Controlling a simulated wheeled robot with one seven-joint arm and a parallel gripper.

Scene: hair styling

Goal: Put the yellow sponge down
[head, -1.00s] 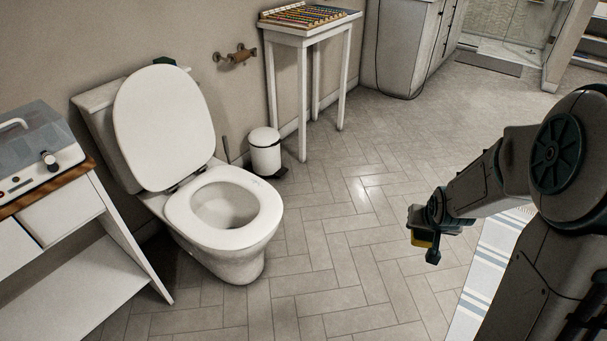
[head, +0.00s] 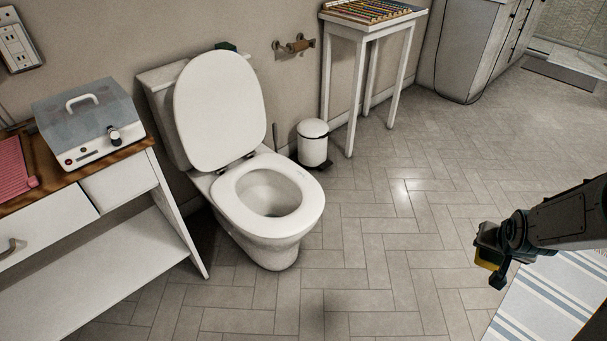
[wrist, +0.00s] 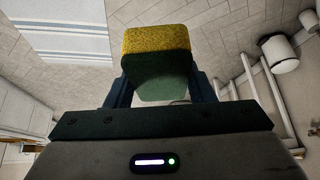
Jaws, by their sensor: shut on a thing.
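My gripper (head: 494,264) is at the right of the head view, held above the floor near a striped rug. It is shut on the yellow sponge (head: 487,261), of which only a small yellow part shows there. In the wrist view the sponge (wrist: 157,42) sits between the two fingers of my gripper (wrist: 160,88). It has a yellow layer on top and a dark green layer below. Nothing is under the sponge but open floor, some way off.
A toilet (head: 268,190) with its lid up stands in the middle. A white side table (head: 130,176) at left bears a grey-lidded box (head: 85,125) and a pink item (head: 14,168). A white bin (head: 312,144) and a small stand (head: 368,27) are behind. The tiled floor (head: 400,260) is clear.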

